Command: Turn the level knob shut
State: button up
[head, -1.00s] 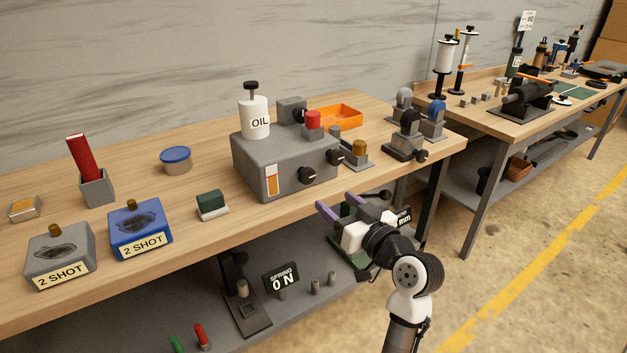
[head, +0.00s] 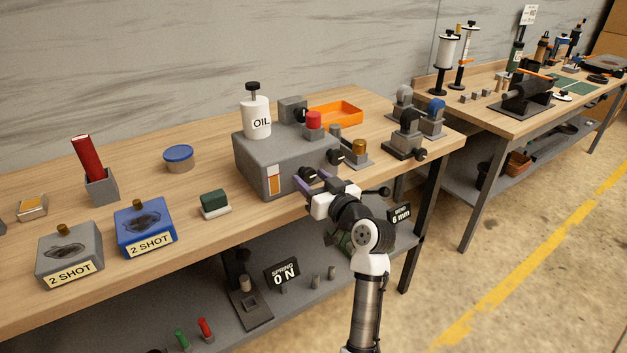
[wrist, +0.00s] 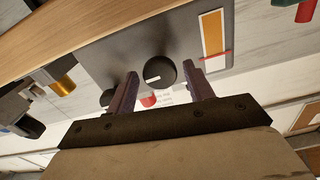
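The grey tray cleaner (head: 252,172) stands on the bench with a level gauge (head: 273,184) on its front; the gauge also shows in the wrist view (wrist: 213,34). A black knob (wrist: 160,72) with a white mark is on that front face beside the gauge, and I take it for the level knob. In the head view it is partly hidden by my gripper (head: 311,182). My gripper is open in front of this face. In the wrist view its fingers (wrist: 165,78) stand either side of the knob, with gaps. I cannot tell how deep they reach.
A second dark knob (wrist: 107,98) is on the same face near one finger. A white oil bottle (head: 256,118) and a red button (head: 314,121) are on top. A shelf (head: 310,302) lies below the bench. A small green-and-white block (head: 215,204) stands left.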

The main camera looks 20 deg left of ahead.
jog(key=c, duration=0.8)
jog(key=shift+o, duration=0.2)
